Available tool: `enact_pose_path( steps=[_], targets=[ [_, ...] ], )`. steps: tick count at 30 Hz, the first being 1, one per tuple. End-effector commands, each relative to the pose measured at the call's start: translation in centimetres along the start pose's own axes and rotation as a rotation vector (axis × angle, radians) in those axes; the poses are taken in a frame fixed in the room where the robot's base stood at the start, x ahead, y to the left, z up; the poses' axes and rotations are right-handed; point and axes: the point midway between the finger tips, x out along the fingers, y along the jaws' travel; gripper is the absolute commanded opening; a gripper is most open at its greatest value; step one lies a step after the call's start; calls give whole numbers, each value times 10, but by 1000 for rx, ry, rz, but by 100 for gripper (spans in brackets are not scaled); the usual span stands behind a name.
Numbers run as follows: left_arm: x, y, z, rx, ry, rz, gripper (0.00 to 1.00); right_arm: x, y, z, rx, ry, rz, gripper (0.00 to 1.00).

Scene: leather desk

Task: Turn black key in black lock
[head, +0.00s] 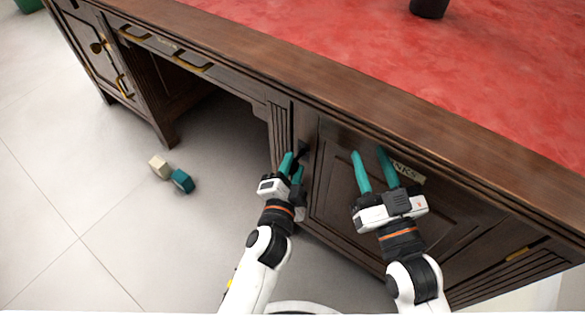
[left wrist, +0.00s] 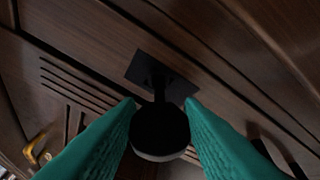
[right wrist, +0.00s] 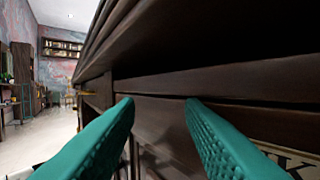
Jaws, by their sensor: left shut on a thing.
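The black lock (left wrist: 150,68) is a dark plate on the desk's wooden front; in the head view the black lock (head: 302,149) shows small beside my left fingertips. The black key (left wrist: 160,130) has a round dark head, and its shaft runs to the lock plate. My left gripper (head: 293,164) is shut on the key's head; its teal fingers (left wrist: 163,104) lie on both sides of it. How deep the shaft sits in the lock is hard to tell. My right gripper (head: 370,156) is open and empty in front of the cabinet door, right of the lock.
The wooden desk (head: 330,85) has a red leather top (head: 400,50). A paper label (head: 408,172) is on the cabinet door behind my right gripper. A cream block (head: 159,166) and a teal block (head: 182,181) lie on the floor, left. The desk's knee space is open.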

Motion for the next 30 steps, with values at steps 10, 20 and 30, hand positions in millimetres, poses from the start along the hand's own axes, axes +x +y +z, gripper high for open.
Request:
enact_pose_path(
  steps=[10,20,30],
  targets=[
    [1,-2,1,6,3,2,14,5,2,47,-11,-170,8,36],
    [0,-3,0,9,4,2,14,5,2,47,-6,-177,9,36],
    [1,-4,-1,31,4,9,14,5,2,47,-5,-235,12,36]
  ],
)
